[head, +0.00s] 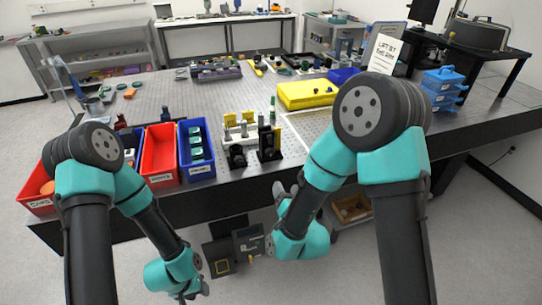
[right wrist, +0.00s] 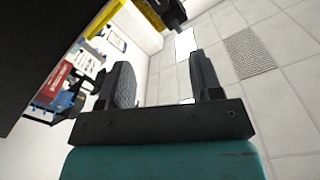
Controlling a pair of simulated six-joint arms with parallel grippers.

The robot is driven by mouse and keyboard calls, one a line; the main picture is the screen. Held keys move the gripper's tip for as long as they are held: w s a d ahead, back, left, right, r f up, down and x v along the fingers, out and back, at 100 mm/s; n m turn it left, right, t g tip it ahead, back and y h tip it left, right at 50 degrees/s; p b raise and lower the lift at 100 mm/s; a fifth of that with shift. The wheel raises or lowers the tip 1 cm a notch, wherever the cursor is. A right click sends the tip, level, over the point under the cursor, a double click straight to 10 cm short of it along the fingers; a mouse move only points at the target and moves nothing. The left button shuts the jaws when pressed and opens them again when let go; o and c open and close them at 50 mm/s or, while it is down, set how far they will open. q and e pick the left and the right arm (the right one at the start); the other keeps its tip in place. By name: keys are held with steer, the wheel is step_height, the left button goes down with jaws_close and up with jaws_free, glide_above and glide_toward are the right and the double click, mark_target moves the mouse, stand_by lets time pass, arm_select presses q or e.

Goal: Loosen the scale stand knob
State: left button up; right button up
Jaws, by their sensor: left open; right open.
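Two small black stands, a left one (head: 237,156) and a right one (head: 268,143), are near the front edge of the optical table in the head view. I cannot tell whether either is the scale stand, and no knob can be made out. My right gripper (head: 281,190) is in front of the table edge, below these stands and apart from them. In the right wrist view the right gripper (right wrist: 165,82) is open with nothing between its fingers. My left gripper (head: 196,290) is low in front of the table, away from everything on it; its fingers show only partly.
A red bin (head: 161,155) and a blue bin (head: 196,150) stand left of the stands. A yellow case (head: 306,94) lies behind them. The table's front edge (head: 235,196) lies between the right gripper and the stands.

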mark_target(270, 154)
steer(key=x, duration=1.7)
steer(key=shift+w, duration=0.2)
steer(key=c, duration=0.9)
